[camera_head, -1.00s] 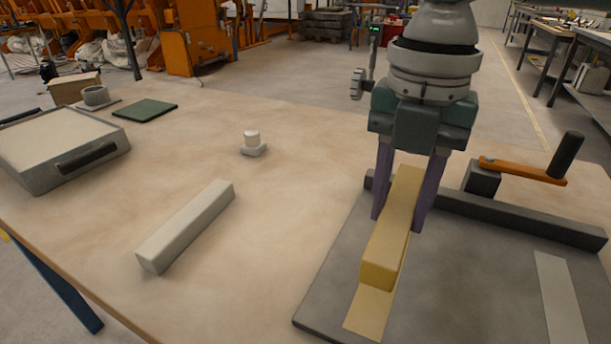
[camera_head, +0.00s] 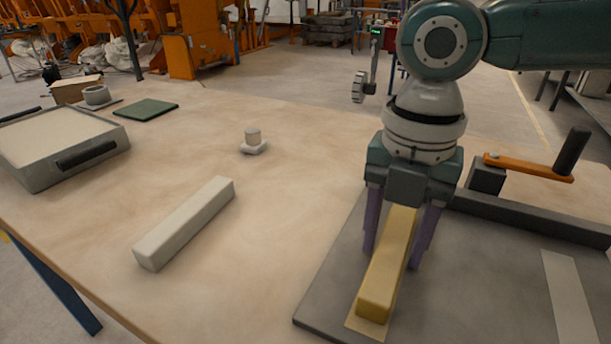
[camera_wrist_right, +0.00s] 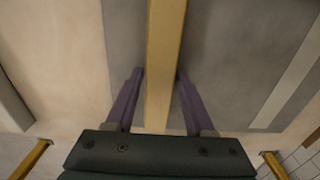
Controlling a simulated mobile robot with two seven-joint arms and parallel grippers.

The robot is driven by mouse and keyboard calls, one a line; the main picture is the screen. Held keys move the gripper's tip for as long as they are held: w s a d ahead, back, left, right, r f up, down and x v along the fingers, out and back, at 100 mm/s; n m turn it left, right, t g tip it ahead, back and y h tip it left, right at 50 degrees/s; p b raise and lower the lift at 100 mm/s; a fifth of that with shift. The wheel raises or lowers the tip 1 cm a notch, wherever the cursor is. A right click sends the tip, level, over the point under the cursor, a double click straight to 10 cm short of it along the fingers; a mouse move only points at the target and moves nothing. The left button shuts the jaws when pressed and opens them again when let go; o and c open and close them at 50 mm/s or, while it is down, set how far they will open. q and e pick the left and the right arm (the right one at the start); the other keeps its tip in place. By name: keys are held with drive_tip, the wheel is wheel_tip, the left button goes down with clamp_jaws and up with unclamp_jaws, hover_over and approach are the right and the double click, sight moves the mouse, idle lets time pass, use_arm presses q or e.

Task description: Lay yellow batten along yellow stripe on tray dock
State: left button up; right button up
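The yellow batten (camera_head: 388,270) lies low over the yellow stripe (camera_head: 362,325) on the grey tray dock (camera_head: 465,290), running the same way. A short piece of stripe shows at its near end; the rest is covered. My right gripper (camera_head: 391,258) straddles the batten from above, with one purple finger on each side. The fingers look slightly apart from its sides. In the right wrist view the batten (camera_wrist_right: 165,60) runs between the fingertips (camera_wrist_right: 159,72), with a thin gap at the left finger. My left gripper is not in view.
A dark bar (camera_head: 530,220) and an orange crank (camera_head: 530,168) stand at the dock's back. A pale stripe (camera_head: 570,295) marks its right side.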

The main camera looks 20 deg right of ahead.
drive_tip(key=shift+o, duration=0.9)
